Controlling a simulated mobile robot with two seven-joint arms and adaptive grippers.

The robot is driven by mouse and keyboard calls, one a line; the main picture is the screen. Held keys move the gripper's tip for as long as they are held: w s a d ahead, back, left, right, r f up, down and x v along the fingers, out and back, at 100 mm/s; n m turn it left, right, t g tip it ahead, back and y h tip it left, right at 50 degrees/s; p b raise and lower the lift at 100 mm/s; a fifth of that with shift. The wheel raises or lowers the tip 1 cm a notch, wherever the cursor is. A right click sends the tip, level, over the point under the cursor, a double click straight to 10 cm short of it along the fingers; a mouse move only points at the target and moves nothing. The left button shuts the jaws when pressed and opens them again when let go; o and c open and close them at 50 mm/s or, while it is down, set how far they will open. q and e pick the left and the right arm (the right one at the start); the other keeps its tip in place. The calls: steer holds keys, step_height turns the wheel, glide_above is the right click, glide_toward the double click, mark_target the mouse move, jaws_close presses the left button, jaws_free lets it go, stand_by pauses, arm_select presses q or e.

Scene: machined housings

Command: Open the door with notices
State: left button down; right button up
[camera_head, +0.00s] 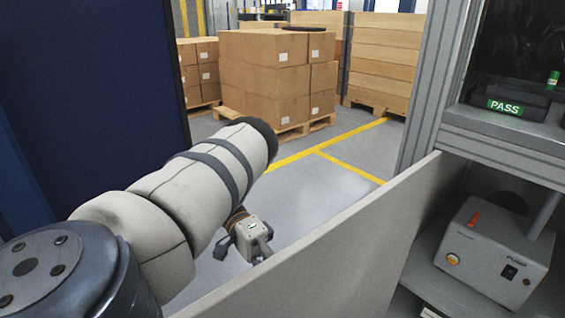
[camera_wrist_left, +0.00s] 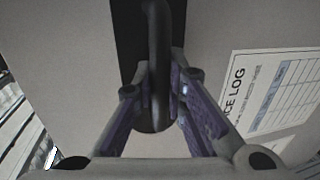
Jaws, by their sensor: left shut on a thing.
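The door (camera_head: 335,255) is a light grey panel that stands swung out from the cabinet frame, running toward me across the lower part of the head view. Its inner side faces me there. In the left wrist view its grey outer face (camera_wrist_left: 225,35) carries a white notice reading "CE LOG" (camera_wrist_left: 270,95), cut off by the picture edge. A dark vertical handle (camera_wrist_left: 157,50) is on that face. My left gripper (camera_wrist_left: 158,100) is shut on the handle, a finger on each side. In the head view this gripper (camera_head: 250,238) is beyond the door edge, its fingertips hidden.
Inside the cabinet a pump unit (camera_head: 490,250) sits on a shelf, below a ledge with a green PASS label (camera_head: 504,107). A grey frame post (camera_head: 430,85) rises beside the door. Stacked cartons (camera_head: 265,75) stand farther back. Floor (camera_head: 335,180) beyond the door is clear.

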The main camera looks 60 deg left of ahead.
arm_select(q)
steer(key=shift+w+a, duration=0.1)
steer(key=shift+a, duration=0.2)
steer(key=c, duration=1.6)
jaws_free()
steer(key=v, duration=0.7)
steer(key=shift+a, duration=0.25)
steer(key=shift+r, duration=0.1)
